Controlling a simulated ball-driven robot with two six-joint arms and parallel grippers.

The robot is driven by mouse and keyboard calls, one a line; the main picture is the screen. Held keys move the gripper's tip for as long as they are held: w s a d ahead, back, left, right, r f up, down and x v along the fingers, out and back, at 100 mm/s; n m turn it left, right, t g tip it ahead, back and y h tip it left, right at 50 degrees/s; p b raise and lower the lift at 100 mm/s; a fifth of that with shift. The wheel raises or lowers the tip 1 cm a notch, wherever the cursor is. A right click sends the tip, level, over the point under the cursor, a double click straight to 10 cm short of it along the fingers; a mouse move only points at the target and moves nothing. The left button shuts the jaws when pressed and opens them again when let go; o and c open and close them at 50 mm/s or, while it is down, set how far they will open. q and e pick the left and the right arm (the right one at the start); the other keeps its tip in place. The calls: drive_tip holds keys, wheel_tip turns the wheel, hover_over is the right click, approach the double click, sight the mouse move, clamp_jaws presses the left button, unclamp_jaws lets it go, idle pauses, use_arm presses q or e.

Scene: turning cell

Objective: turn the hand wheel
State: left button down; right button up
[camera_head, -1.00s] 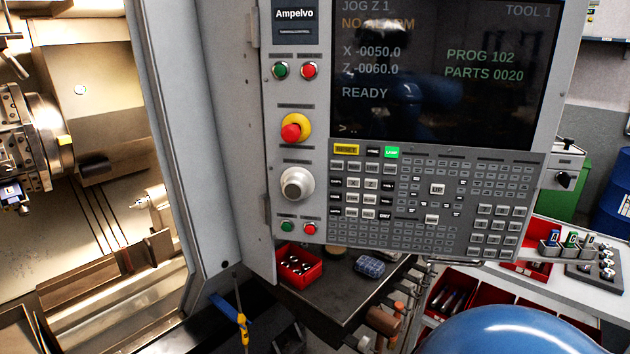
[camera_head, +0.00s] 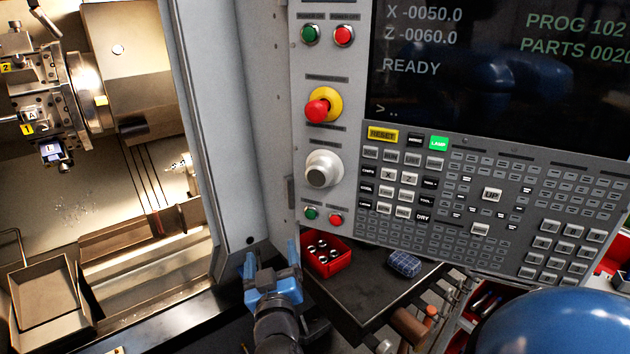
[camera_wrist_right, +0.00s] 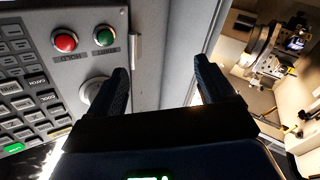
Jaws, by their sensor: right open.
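The hand wheel (camera_head: 322,170) is a round, light grey knob on the control panel, below the red and yellow emergency stop. In the right wrist view the hand wheel (camera_wrist_right: 90,88) is partly hidden behind one finger. My right gripper (camera_head: 271,258) is open and empty, below and left of the hand wheel in the head view, apart from it. In the right wrist view its two dark fingers (camera_wrist_right: 162,70) stand apart with nothing between them. My left gripper is not in view.
The emergency stop (camera_head: 320,107) is above the wheel. Green (camera_head: 311,213) and red (camera_head: 336,219) buttons are below it. The keypad (camera_head: 480,200) lies to the right. A red bin (camera_head: 340,262) stands on a dark shelf below. The lathe's open interior (camera_head: 110,190) is at left.

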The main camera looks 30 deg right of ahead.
wheel_tip(320, 180, up, 7)
drive_tip(key=d+m+g+h, duration=0.2)
drive_tip(key=m+h, duration=0.2)
drive_tip(key=m, duration=0.1)
drive_tip(key=m+g+h, duration=0.3)
drive_tip(key=m+g, duration=0.2)
drive_tip(key=m, duration=0.1)
approach(316, 179)
drive_tip(key=p+x, duration=0.3)
drive_tip(key=x, duration=0.5)
drive_tip(key=shift+r, duration=0.1)
drive_tip(key=shift+p+x, duration=0.4)
drive_tip(key=shift+x, duration=0.45)
drive_tip(key=shift+c, duration=0.5)
drive_tip(key=c, duration=1)
